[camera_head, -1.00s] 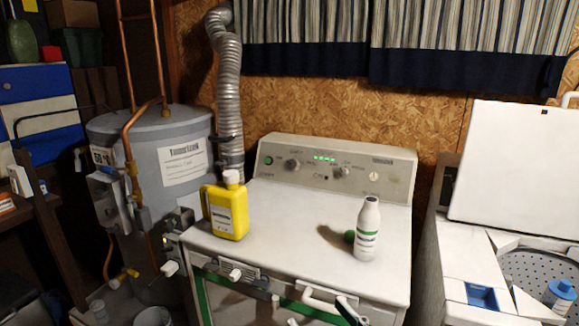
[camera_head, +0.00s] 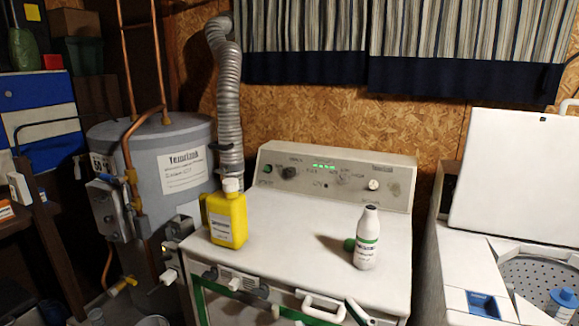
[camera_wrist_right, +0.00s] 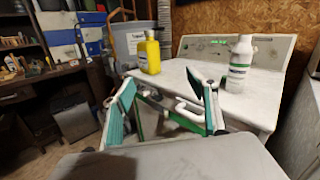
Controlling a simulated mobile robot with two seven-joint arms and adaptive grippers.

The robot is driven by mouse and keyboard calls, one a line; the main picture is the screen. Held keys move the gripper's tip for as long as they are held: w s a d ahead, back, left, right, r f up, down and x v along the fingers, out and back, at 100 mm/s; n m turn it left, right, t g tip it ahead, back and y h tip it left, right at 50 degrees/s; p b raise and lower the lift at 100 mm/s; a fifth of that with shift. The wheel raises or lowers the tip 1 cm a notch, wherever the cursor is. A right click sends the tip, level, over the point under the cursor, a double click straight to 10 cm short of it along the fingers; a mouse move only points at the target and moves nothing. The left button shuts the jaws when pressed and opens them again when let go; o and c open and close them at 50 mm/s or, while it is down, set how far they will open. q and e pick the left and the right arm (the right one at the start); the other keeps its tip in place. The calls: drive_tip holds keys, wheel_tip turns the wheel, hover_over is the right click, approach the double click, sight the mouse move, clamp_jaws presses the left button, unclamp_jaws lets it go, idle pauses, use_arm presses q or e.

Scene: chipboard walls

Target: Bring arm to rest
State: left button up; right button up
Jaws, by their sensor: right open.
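My right gripper (camera_wrist_right: 168,92) is open and empty in the right wrist view, with its two green-lined fingers spread apart in front of the white machine (camera_wrist_right: 262,108). In the head view only part of a finger of this gripper (camera_head: 357,311) shows at the bottom edge, near the machine's front. My left gripper does not show in either view.
A yellow jug (camera_head: 227,220) and a white bottle (camera_head: 367,240) stand upright on the white machine, with a green cap (camera_head: 349,244) beside the bottle. A white handle (camera_head: 322,307) projects from its front. An open washer (camera_head: 455,265) stands at right.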

drive_tip(key=s+d+f+n+g+h, duration=0.1)
drive_tip(key=s+d+f+n+g, duration=0.1)
drive_tip(key=f+n, duration=0.9)
drive_tip(key=s+d+f+n+g+h, duration=0.2)
drive_tip(key=s+d+f+n, duration=0.2)
drive_tip(key=f+n, duration=0.7)
drive_tip(key=s+d+f+n+g+h, duration=0.2)
drive_tip(key=d+f+n, duration=0.5)
drive_tip(key=f+n, duration=0.4)
wheel_tip(320, 180, down, 4)
drive_tip(key=shift+s+f+n, duration=0.25)
drive_tip(key=shift+s+n, duration=0.15)
drive_tip(key=shift+s, duration=0.15)
